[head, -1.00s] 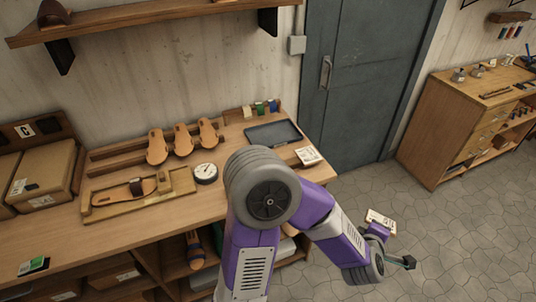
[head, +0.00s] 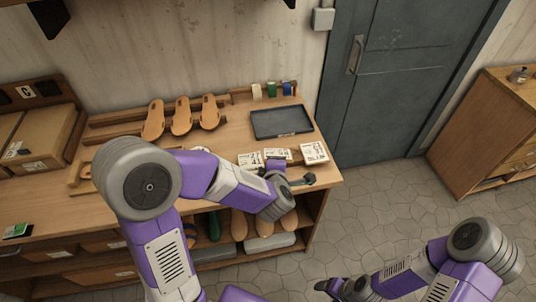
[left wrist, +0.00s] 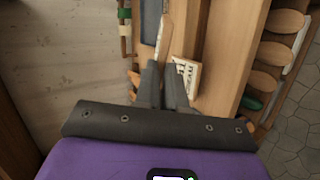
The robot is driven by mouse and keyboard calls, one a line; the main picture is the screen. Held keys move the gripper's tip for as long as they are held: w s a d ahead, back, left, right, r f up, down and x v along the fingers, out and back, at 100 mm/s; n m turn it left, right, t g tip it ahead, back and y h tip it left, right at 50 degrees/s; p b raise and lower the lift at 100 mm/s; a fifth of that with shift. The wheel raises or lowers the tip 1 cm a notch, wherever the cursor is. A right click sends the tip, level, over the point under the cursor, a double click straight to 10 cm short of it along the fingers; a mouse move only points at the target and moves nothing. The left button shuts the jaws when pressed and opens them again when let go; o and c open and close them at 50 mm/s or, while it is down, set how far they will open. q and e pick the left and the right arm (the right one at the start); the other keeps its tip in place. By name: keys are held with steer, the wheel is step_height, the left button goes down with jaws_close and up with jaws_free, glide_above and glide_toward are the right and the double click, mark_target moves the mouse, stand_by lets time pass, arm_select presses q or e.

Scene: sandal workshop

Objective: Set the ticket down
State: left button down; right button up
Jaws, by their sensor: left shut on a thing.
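My left gripper (left wrist: 161,75) is shut on a ticket, which shows nearly edge-on as a thin pale strip (left wrist: 164,38) between and beyond the fingertips in the left wrist view. In the head view the held ticket seems to be the middle white card (head: 278,155), just past my left wrist, over the bench's right part. I cannot tell whether it touches the bench top. Another printed card (head: 250,160) is to its left and a printed card or stack (head: 314,152) to its right. My right gripper (head: 335,288) is low at the bottom edge; its fingers are unclear.
More soles are on the shelf below. The bench's right end is close to the cards, with open floor (head: 385,210) beyond.

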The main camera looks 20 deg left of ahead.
mark_target(288, 157)
arm_select(q)
steer(key=w+f+t+y+b, duration=0.1)
steer(key=w+b, duration=0.1)
steer(key=b, duration=0.2)
steer(key=w+d+f+n+t+y+b, duration=0.1)
steer(key=w+f+y+b, duration=0.1)
steer(key=b, duration=0.3)
steer(key=w+f+n+t+y+b, duration=0.1)
steer(key=w+b, duration=0.2)
steer(key=b, duration=0.2)
steer(key=shift+w+d+f+y, duration=0.15)
steer(key=shift+w+f+y, duration=0.05)
steer(key=shift+f+y, duration=0.15)
steer(key=shift+w+t+b, duration=0.1)
steer(key=shift+t+b, duration=0.3)
steer(key=shift+f, duration=0.1)
step_height(288, 157, down, 10)
steer(key=b, duration=0.3)
steer(key=shift+r, duration=0.2)
steer(key=c, duration=1.2)
jaws_free()
